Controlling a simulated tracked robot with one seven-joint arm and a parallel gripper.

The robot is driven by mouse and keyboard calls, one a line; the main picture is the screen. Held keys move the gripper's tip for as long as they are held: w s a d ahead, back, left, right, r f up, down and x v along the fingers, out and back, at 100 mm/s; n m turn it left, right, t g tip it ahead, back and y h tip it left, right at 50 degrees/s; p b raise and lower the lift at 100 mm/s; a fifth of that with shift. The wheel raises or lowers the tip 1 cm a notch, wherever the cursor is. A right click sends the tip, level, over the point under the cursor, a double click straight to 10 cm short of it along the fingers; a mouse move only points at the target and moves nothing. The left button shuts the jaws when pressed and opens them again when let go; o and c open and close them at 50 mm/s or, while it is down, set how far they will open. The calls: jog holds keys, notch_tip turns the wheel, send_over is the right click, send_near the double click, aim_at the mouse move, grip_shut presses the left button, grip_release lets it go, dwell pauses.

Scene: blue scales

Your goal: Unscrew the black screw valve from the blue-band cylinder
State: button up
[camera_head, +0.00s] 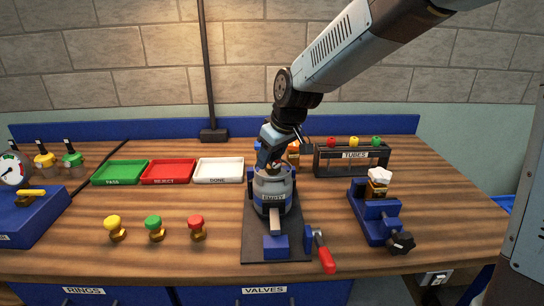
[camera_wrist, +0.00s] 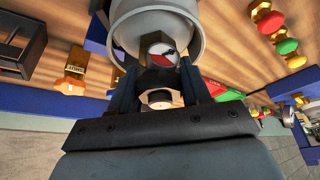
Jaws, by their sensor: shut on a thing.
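The grey cylinder (camera_head: 273,186) stands upright on a black base plate in the middle of the table. My gripper (camera_head: 270,160) is at the cylinder's top. In the wrist view, its two dark fingers (camera_wrist: 159,86) are shut on a dark piece between them, which looks like the black screw valve (camera_wrist: 158,80). The fingers partly hide it. Whether its thread is still engaged cannot be told.
A red-handled clamp (camera_head: 322,252) is at the plate's right front. A blue vise (camera_head: 380,218) holding a brass fitting stands right, with a tubes rack (camera_head: 352,160) behind. Green, red and white trays (camera_head: 219,170) lie back left. Yellow, green and red valves (camera_head: 154,228) stand front left.

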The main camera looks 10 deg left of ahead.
jog(key=n, duration=0.1)
jog(key=n+g, duration=0.1)
jog(key=n, duration=0.2)
jog(key=shift+w+d+n+g+y, duration=0.25)
jog(key=shift+n+g+y, duration=0.05)
jog(key=shift+n+y, duration=0.1)
jog(key=n+g, duration=0.1)
jog(key=n, duration=0.2)
jog(key=shift+n, duration=0.3)
jog(key=n+g, duration=0.1)
jog(key=n, duration=0.1)
jog(key=n+g, duration=0.1)
jog(key=n, duration=0.1)
jog(key=shift+w+r+n+h, duration=0.1)
jog(key=shift+r+n+h, duration=0.05)
jog(key=shift+n+h, duration=0.15)
jog(key=shift+c, duration=0.2)
jog(key=shift+o, duration=0.4)
jog(key=n, duration=0.3)
jog(key=shift+g+h, duration=0.3)
jog(key=shift+g, duration=0.1)
jog(key=shift+a, duration=0.1)
jog(key=o, duration=1.2)
jog(key=shift+s+a, duration=0.1)
jog(key=shift+s, duration=0.1)
